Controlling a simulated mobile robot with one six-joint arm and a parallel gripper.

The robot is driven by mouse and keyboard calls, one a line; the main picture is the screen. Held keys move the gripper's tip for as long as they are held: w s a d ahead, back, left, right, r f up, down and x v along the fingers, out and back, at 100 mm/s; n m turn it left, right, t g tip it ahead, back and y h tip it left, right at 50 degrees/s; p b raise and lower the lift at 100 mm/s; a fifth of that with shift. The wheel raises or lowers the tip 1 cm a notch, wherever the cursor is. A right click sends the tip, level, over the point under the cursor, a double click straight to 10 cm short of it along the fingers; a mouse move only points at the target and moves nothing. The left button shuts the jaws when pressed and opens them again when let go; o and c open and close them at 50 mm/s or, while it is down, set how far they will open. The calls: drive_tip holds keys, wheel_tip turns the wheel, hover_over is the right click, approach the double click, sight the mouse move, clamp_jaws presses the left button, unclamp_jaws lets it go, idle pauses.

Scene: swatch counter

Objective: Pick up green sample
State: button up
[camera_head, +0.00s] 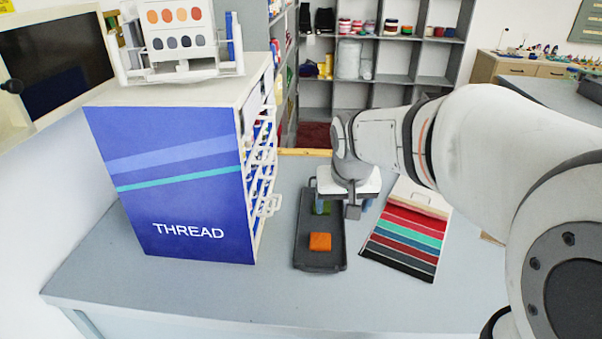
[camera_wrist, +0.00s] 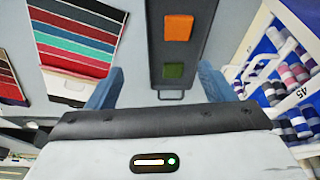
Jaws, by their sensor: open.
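The green sample (camera_wrist: 174,71) lies in a dark tray (camera_wrist: 207,17), beside an orange sample (camera_wrist: 178,27), in the wrist view. In the head view the green sample (camera_head: 322,207) shows only in part under my gripper (camera_head: 338,207), and the orange sample (camera_head: 320,241) sits nearer the front of the tray (camera_head: 322,267). In the wrist view my gripper (camera_wrist: 158,85) has its two blue-grey fingers wide apart and nothing between them. The fingers are above the tray's far end, and the green sample appears just beyond them, toward the right finger. The exact height above it is unclear.
A blue thread cabinet (camera_head: 185,180) with open racks of spools stands left of the tray. A fabric swatch card (camera_head: 405,232) with coloured strips lies to the right. The front of the grey counter (camera_head: 230,295) is clear. Shelves (camera_head: 400,62) stand behind.

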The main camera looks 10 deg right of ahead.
drive_tip(key=shift+m, duration=0.6)
drive_tip(key=w+f+b, duration=0.1)
drive_tip(key=w+f, duration=0.2)
drive_tip(key=w, duration=0.2)
drive_tip(key=w+f, duration=0.3)
drive_tip(key=w, duration=0.2)
drive_tip(key=w+f+b, duration=0.1)
drive_tip(key=w+f, duration=0.2)
drive_tip(key=w, duration=0.3)
drive_tip(key=shift+a+f+b, duration=0.2)
drive_tip(key=shift+a+b, duration=0.1)
drive_tip(key=p+x, duration=0.1)
drive_tip(key=x, duration=0.5)
drive_tip(key=shift+w+f, duration=0.15)
drive_tip(key=shift+f, duration=0.25)
drive_tip(key=shift+c, duration=0.2)
drive_tip(key=c, duration=1)
